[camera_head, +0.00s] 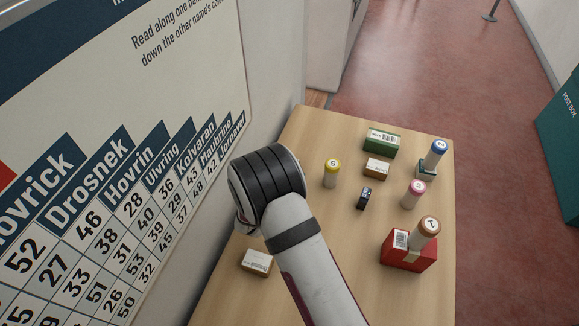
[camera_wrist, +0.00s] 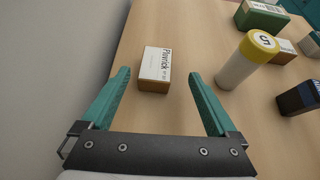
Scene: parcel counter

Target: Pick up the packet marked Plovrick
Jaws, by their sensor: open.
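In the wrist view a small brown packet (camera_wrist: 155,70) with a white top label lies on the table. The label runs sideways and seems to read Plovrick, with smaller print that I cannot make out. My gripper (camera_wrist: 160,77) is open, its two green fingers apart and empty. The packet shows just beyond and between the fingertips, a little left of centre, and does not look touched. In the head view my arm seems to hide this packet and the fingers. Another small brown packet (camera_head: 257,262) with a white label lies near the table's left edge; its print is too small to read.
A yellow-capped cylinder (camera_wrist: 246,62) stands right of the packet; a dark item (camera_wrist: 300,97) lies further right. A green box (camera_head: 381,142), a brown box (camera_head: 376,168), more capped cylinders and a red box (camera_head: 407,254) occupy the table's right. A wall chart (camera_head: 100,190) borders the left.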

